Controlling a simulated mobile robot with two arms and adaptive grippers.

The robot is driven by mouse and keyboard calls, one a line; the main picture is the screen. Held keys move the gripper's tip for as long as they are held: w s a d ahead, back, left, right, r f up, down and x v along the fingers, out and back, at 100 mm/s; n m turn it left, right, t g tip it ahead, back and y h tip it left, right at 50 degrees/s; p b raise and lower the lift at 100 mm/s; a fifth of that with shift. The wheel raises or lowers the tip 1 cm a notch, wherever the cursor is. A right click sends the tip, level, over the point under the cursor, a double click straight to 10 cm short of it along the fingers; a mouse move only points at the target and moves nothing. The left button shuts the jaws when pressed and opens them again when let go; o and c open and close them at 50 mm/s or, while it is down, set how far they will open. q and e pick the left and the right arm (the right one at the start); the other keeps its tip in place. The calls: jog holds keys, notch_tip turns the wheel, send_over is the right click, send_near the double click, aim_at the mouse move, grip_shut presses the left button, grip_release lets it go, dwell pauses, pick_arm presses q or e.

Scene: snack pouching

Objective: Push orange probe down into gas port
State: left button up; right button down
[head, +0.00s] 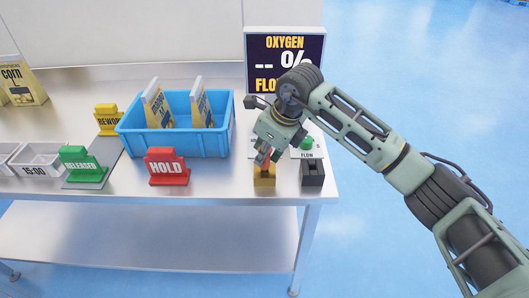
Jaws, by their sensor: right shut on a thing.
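My right gripper (264,153) comes down from the upper right, shut on the orange probe, of which only a small orange-red part (260,158) shows between the fingers. It is directly above a yellow-brown block (264,178) at the table's front edge. The probe's lower tip is hidden, so I cannot tell how deep it sits or whether it touches the block. No label marks the gas port; the block under the gripper may be it. My left gripper is out of view.
A dark block (312,175) stands right of the yellow one. Behind it is a green button (307,143) on a FLOW plate. An oxygen display (285,45) reads "-- %". A blue crate (180,143) holds two pouches. HOLD (168,166), RELEASED (83,167) and REWORK (108,118) signs stand left.

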jog(key=c, duration=1.5)
grip_release()
jog(key=shift+o, duration=0.2)
jog(key=v, duration=1.2)
jog(key=shift+a, duration=0.1)
